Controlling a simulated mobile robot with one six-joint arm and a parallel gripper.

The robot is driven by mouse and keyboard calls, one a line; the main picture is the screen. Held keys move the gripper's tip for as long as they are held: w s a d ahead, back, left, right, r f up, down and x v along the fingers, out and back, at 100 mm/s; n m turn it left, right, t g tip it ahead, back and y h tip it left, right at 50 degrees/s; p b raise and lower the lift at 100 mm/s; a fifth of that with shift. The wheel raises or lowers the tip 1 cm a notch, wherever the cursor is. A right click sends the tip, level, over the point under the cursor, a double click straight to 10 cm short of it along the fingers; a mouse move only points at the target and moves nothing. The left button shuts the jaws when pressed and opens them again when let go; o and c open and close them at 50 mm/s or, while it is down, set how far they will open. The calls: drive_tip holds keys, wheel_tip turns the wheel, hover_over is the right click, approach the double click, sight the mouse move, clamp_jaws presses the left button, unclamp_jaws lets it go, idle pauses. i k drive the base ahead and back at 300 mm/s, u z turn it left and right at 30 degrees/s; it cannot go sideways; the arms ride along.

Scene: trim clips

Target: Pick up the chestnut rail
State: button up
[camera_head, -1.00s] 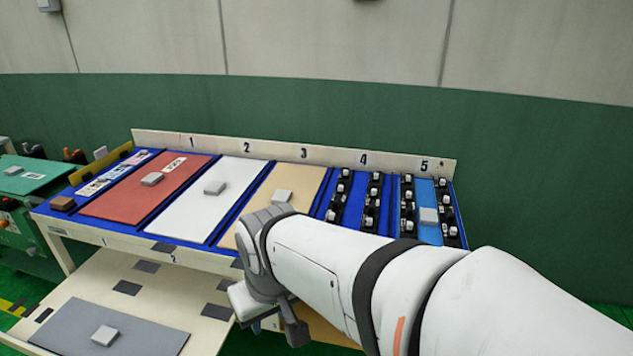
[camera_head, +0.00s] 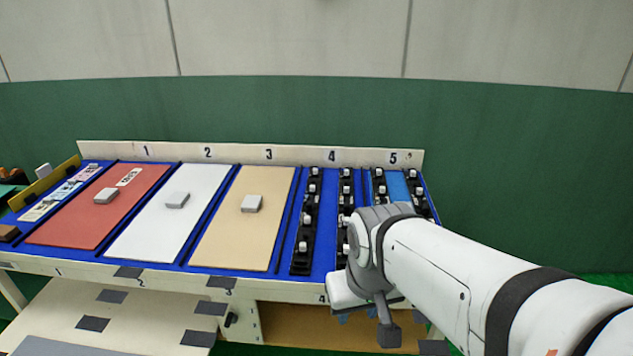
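I cannot make out a rail of a clear chestnut colour. Upright black rails with white clips lie on the blue rack top: one (camera_head: 302,231) at the left of section 4, one (camera_head: 346,190) at its right, and more (camera_head: 379,185) in section 5. My arm covers the lower part of section 5 and of the right-hand rail in section 4. My gripper (camera_head: 388,335) hangs in front of the rack's front edge, below sections 4 and 5. Its fingers are too unclear to tell whether they are open, and I see nothing held.
The sloped rack also bears a red panel (camera_head: 75,222), a white panel (camera_head: 150,225) and a tan panel (camera_head: 235,235), each with a grey block. A small brown block (camera_head: 8,233) sits at far left. A lower shelf (camera_head: 60,308) juts out below.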

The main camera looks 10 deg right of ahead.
sight(346, 202)
drive_tip(key=u, duration=0.05)
drive_tip(key=i, duration=1)
drive_tip(key=z, duration=0.05)
